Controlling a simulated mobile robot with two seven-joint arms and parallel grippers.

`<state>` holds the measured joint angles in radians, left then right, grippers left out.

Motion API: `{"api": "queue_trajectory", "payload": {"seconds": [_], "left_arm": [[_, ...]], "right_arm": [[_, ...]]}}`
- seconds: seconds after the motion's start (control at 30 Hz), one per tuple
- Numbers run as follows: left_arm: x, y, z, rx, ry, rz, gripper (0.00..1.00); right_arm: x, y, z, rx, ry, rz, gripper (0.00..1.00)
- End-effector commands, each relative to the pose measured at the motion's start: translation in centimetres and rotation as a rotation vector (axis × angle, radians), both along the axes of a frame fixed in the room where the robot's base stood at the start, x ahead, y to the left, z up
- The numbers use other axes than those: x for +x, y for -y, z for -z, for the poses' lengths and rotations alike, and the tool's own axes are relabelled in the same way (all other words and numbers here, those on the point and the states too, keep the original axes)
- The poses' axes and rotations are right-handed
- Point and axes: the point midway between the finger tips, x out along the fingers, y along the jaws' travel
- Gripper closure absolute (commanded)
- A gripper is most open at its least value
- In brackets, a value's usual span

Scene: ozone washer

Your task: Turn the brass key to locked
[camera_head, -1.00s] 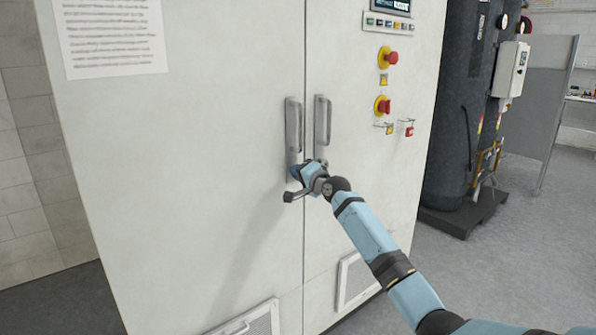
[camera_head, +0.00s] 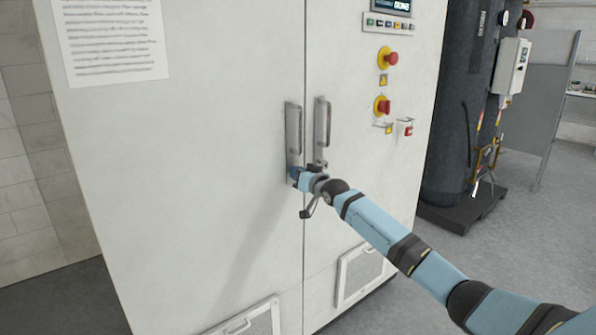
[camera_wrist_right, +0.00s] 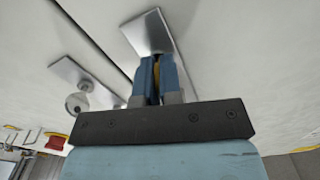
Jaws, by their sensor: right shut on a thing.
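The brass key (camera_wrist_right: 157,78) shows as a narrow yellow strip between the blue fingers of my right gripper (camera_wrist_right: 158,72) in the right wrist view. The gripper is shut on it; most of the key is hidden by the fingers. In the head view, my right gripper (camera_head: 294,175) is at the lower end of the left door handle (camera_head: 293,130) on the white cabinet (camera_head: 200,160). The key is hidden there, and I cannot read its lock position. My left gripper is not in view.
The right door handle (camera_head: 322,122) stands close beside the left one; its plate (camera_wrist_right: 66,72) carries a round lock (camera_wrist_right: 76,103). Red knobs (camera_head: 390,58) and a small red tag (camera_head: 405,128) are on the right door. A dark tank (camera_head: 450,120) stands to the right.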

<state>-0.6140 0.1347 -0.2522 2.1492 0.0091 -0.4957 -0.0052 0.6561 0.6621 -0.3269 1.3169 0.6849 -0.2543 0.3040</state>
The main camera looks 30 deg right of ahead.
Motion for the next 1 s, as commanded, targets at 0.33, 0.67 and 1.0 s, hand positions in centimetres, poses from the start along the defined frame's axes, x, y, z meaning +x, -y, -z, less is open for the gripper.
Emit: {"api": "queue_trajectory", "payload": {"seconds": [0.33,0.67,1.0], "left_arm": [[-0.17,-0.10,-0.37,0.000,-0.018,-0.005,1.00],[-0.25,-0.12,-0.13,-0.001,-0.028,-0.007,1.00],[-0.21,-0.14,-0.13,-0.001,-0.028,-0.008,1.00]], "right_arm": [[0.00,0.05,-0.19,-0.196,0.016,0.000,1.00],[0.01,0.03,-0.04,-0.258,0.020,0.000,1.00],[0.01,0.03,-0.02,-0.261,0.021,0.000,1.00]]}}
